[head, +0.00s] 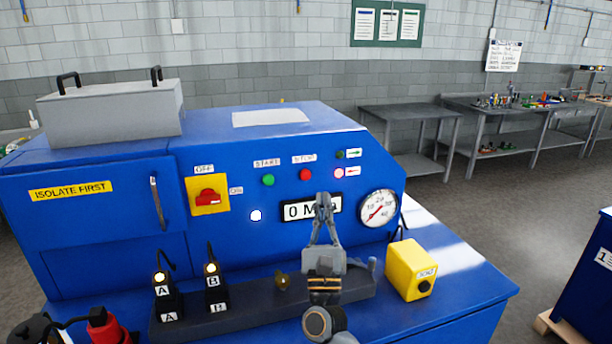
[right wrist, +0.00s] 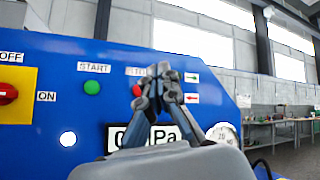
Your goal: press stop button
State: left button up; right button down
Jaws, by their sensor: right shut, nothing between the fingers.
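The red stop button (head: 306,174) sits under the STOP label (head: 304,159) on the sloping blue face of the machine (head: 130,225). My right gripper (head: 323,198) is shut and empty, its tips in front of the display, a little below and right of the button in the head view. In the right wrist view the shut fingertips (right wrist: 160,70) stand just right of the red button (right wrist: 137,90) and partly cover its label. I cannot tell how far the tips are from the panel. My left gripper is not in view.
The green start button (head: 268,180) is left of the stop button. A pink-lit lamp (head: 339,173), a dial gauge (head: 378,208) and a red-and-yellow switch (head: 207,195) share the panel. A yellow box (head: 409,270) stands right of my right arm.

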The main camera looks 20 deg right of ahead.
aim_at(305, 175)
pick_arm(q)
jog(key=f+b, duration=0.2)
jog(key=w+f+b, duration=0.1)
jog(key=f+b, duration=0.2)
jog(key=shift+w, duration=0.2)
pick_arm(e)
jog(key=w, duration=0.9)
jog(key=shift+w+a+f, duration=0.1)
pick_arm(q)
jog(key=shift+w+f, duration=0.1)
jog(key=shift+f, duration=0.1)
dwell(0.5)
pick_arm(e)
jog(key=shift+w+f+b, duration=0.1)
jog(key=shift+w+b, duration=0.25)
jog(key=shift+b, duration=0.5)
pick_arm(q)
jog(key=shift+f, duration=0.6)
pick_arm(e)
jog(key=shift+w, duration=0.1)
